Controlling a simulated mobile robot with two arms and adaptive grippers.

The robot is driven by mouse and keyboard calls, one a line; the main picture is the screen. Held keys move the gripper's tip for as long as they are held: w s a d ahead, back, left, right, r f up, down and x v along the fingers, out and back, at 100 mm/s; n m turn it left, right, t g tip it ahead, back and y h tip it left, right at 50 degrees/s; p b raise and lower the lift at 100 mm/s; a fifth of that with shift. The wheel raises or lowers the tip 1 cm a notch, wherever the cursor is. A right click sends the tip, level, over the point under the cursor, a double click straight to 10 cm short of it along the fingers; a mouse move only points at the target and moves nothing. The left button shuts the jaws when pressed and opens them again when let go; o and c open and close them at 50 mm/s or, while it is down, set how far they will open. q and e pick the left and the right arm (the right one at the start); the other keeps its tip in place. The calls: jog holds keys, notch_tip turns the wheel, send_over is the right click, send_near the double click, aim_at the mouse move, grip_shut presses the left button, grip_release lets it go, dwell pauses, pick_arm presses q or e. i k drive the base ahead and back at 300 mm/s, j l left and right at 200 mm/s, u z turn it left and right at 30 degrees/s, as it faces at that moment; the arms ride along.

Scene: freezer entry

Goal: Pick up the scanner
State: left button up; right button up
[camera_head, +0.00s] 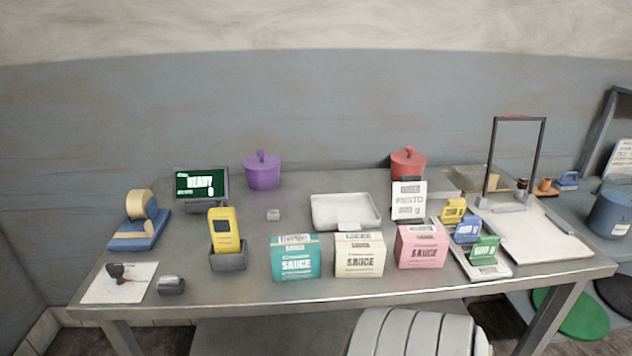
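The yellow scanner (224,232) stands upright in a dark grey holder (229,259) on the left part of the table, near its front edge. A small dark screen shows on its upper front face. Its lower end is hidden inside the holder. Neither of my grippers shows in the head view.
The grey table (290,210) holds a display reading READY 0 (201,186), a tape dispenser (139,225) and a stamp on paper (116,272). Sauce boxes (295,262) stand right of the scanner. A metal tray (345,211) lies behind them. Table space behind the scanner is mostly clear.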

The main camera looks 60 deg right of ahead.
aim_at(223, 223)
jog(key=z, duration=1.85)
